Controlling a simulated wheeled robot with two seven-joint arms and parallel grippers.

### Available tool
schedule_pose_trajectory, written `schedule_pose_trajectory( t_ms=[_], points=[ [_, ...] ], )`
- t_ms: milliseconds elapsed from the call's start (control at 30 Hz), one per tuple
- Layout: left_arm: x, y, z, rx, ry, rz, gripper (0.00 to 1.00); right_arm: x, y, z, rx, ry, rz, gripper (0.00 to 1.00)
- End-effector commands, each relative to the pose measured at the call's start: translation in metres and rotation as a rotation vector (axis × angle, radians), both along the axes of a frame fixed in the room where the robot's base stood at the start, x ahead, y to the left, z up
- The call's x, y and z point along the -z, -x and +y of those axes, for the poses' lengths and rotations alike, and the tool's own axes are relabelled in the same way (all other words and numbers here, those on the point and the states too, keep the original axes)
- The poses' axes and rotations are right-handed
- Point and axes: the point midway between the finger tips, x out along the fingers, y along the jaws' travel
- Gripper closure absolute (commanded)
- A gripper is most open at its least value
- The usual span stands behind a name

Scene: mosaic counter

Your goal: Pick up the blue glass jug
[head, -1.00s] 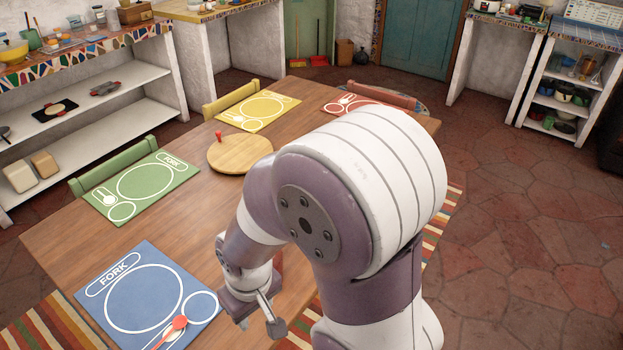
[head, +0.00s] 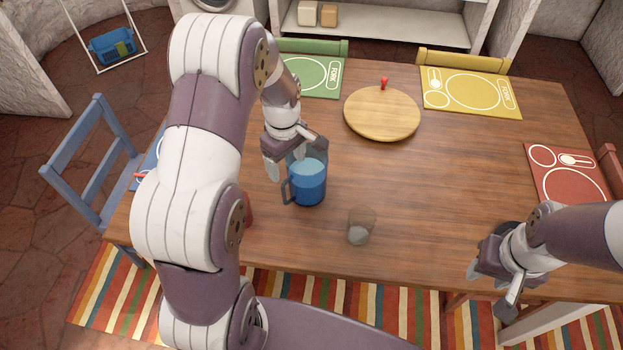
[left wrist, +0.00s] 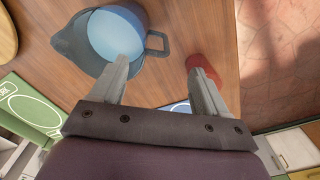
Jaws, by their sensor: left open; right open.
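The blue glass jug (head: 308,188) stands upright on the wooden table, with its handle on the left side in the head view. My left gripper (head: 294,158) is open just above and behind the jug, partly overlapping its rim. In the left wrist view, the jug (left wrist: 88,42) is at the upper left and its handle lies between the lines of the two fingers. One finger of the left gripper (left wrist: 165,85) overlaps the jug's edge; I cannot tell whether they touch. My right gripper (head: 494,288) is open and empty at the table's front right.
A clear glass (head: 360,226) stands right of the jug. A red cup (head: 248,210) is half hidden by my left arm; it also shows in the left wrist view (left wrist: 204,68). A round wooden board (head: 382,118) lies behind. The table's middle right is clear.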

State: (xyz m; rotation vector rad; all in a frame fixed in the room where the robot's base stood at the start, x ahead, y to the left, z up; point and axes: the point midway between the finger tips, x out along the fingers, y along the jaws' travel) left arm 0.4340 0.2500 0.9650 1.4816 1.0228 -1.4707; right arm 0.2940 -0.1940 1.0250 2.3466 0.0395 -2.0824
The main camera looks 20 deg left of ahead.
Motion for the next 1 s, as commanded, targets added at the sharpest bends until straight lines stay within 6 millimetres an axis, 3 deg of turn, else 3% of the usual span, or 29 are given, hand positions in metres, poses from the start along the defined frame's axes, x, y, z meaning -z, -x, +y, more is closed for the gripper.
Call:
schedule_pose_trajectory(
  t_ms=[100,533,833,1000],
  points=[
    [0.028,0.001,0.000,0.001,0.001,0.006,0.25,-0.004,0.000,0.000,0.000,0.000,0.000,0.57],
    [0.095,-0.004,-0.003,0.003,0.000,0.002,0.25,-0.016,0.000,0.000,0.000,0.000,0.000,0.57],
    [0.105,-0.004,-0.003,0.003,-0.001,-0.001,0.25,-0.016,0.000,0.000,0.000,0.000,0.000,0.57],
    [0.105,-0.004,-0.003,0.003,-0.001,-0.001,0.80,-0.016,0.000,0.000,0.000,0.000,0.000,0.57]
  ],
)
